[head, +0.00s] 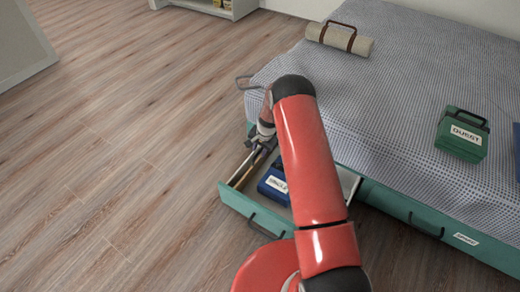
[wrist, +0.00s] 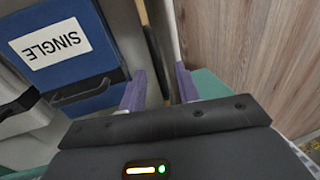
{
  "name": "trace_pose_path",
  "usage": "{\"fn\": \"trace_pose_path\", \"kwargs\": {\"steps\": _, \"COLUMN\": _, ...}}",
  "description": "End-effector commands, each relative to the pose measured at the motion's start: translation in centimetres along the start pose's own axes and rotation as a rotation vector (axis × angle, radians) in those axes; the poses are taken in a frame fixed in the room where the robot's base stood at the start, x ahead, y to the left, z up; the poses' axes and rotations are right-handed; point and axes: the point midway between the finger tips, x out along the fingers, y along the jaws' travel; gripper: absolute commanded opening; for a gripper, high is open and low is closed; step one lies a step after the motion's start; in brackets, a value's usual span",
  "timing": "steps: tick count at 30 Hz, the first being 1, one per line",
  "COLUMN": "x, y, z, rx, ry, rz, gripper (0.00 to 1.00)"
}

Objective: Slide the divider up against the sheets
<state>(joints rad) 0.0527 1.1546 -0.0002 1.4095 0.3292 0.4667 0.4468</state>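The sheets appear to be a blue case labelled SINGLE (head: 273,185) in the open drawer (head: 240,204); the case also shows at left in the wrist view (wrist: 80,45), with its dark handle toward me. A thin tan strip (wrist: 150,42), likely the divider, stands to the right of the case, between it and the drawer's side wall (wrist: 172,28). My gripper (wrist: 162,88) is open over the drawer's left side, in the head view (head: 262,140) too. The strip and wall lie between its purple fingers in the picture; contact is unclear. My arm hides part of the drawer.
A green case labelled GUEST (head: 461,135) and a rolled beige bundle with brown straps (head: 340,39) lie on the bed (head: 400,70). A shut green drawer (head: 400,208) is to the right. The wooden floor (head: 120,150) left of the bed is clear.

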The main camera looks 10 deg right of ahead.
Motion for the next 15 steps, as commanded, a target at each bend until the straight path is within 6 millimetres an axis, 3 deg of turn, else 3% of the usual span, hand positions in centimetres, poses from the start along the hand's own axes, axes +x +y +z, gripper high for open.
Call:
{"fn": "trace_pose_path", "kwargs": {"steps": 4, "x": -0.04, "y": -0.01, "z": 0.00, "rx": 0.000, "ry": 0.000, "rz": 0.000, "gripper": 0.30}}
{"fn": "trace_pose_path", "kwargs": {"steps": 11, "x": -0.06, "y": 0.00, "z": -0.01, "rx": 0.000, "ry": 0.000, "rz": 0.000, "gripper": 0.00}}
{"fn": "trace_pose_path", "kwargs": {"steps": 15, "x": -0.06, "y": 0.00, "z": -0.01, "rx": 0.000, "ry": 0.000, "rz": 0.000, "gripper": 0.00}}
